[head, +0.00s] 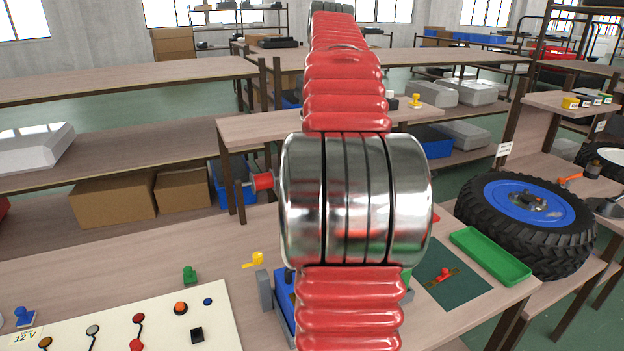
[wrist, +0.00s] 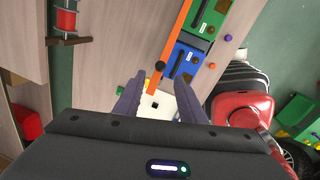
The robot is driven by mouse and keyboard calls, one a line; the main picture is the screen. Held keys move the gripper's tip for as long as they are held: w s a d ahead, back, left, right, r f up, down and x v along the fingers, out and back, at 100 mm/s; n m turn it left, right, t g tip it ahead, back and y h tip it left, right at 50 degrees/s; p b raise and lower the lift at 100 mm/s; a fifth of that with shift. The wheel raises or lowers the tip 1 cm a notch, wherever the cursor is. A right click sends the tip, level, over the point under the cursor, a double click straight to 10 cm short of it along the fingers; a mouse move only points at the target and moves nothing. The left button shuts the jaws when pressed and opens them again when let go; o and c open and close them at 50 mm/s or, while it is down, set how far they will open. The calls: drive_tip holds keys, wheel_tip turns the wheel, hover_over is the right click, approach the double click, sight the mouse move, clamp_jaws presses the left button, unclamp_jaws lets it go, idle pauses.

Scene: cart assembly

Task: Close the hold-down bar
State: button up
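In the wrist view an orange bar (wrist: 181,37), which looks like the hold-down bar, runs from the top edge down to between my fingertips. A black knob (wrist: 160,66) sits on it near its lower end. My gripper (wrist: 160,88) is open, its two dark fingers on either side of the bar's end and a white block (wrist: 158,104) with a dark hole. I cannot tell whether the fingers touch anything. A blue box (wrist: 188,58) and a green box (wrist: 208,18) lie right of the bar. In the head view my arm hides the bar and my gripper.
In the head view a white panel (head: 217,320) with knobs and switches lies at the front left of the bench. A yellow part (head: 257,259) stands behind it. To the right are a green tray (head: 490,256) and a large wheel (head: 527,222).

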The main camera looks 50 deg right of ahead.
drive_tip(key=f, duration=0.5)
drive_tip(key=w+f, duration=0.1)
drive_tip(key=f, duration=0.2)
drive_tip(key=shift+w+d+f, duration=0.1)
drive_tip(key=shift+d+f, duration=0.05)
drive_tip(key=shift+d, duration=0.05)
drive_tip(key=shift+c, duration=0.5)
clamp_jaws()
drive_tip(key=shift+a, duration=0.1)
